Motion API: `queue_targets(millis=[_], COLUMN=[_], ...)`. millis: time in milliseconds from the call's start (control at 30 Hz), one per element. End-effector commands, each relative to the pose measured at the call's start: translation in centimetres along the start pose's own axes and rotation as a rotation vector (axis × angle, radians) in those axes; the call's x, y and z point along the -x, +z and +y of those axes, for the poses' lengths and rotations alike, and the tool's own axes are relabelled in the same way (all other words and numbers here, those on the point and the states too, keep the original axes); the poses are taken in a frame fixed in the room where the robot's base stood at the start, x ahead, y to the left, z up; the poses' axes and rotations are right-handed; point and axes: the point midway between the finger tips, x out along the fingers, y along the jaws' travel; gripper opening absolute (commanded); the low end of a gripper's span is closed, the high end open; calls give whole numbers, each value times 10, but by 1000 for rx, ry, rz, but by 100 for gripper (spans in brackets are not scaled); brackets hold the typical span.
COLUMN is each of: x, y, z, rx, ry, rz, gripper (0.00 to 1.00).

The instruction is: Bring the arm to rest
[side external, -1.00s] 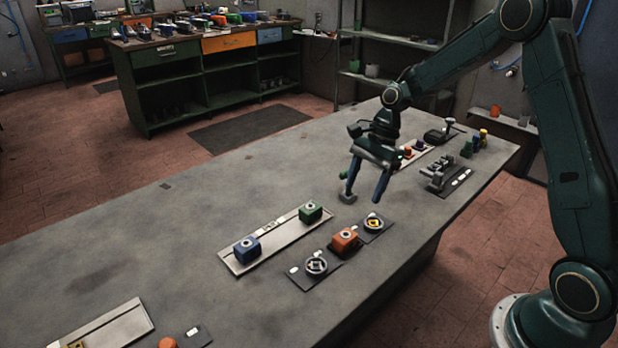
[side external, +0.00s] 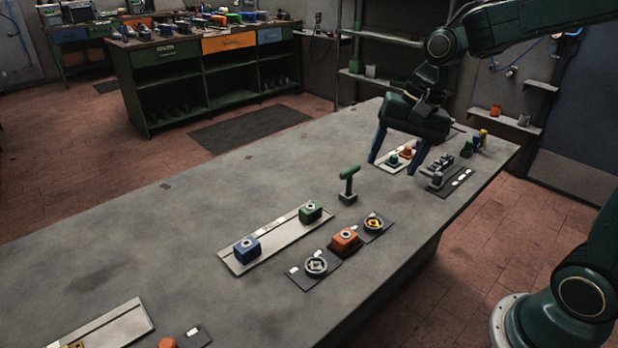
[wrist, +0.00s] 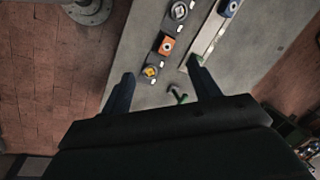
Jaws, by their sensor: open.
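My gripper (side external: 393,168) is open and empty above the far part of the grey workbench (side external: 180,225). In the wrist view its two fingers (wrist: 158,90) are spread wide with nothing between the tips. A green-handled T-shaped tool (side external: 348,184) stands upright on a small grey base, to the left of my gripper and apart from it. The tool also shows in the wrist view (wrist: 178,96), beyond the fingers.
A pale rail holds a blue block (side external: 247,249) and a green block (side external: 310,212). Beside it are an orange block (side external: 344,240) and two round dials on dark plates. Grey fixtures (side external: 440,170) and small coloured pieces stand below and right of my gripper. The bench's left middle is clear.

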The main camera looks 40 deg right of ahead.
Motion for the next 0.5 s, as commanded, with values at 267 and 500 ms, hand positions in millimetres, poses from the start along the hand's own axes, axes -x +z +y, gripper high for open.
queue_targets(millis=[267, 500], x=[36, 57], y=[39, 70], z=[21, 46], rx=[267, 490], ry=[-13, -11], rz=[107, 194], gripper=[62, 62])
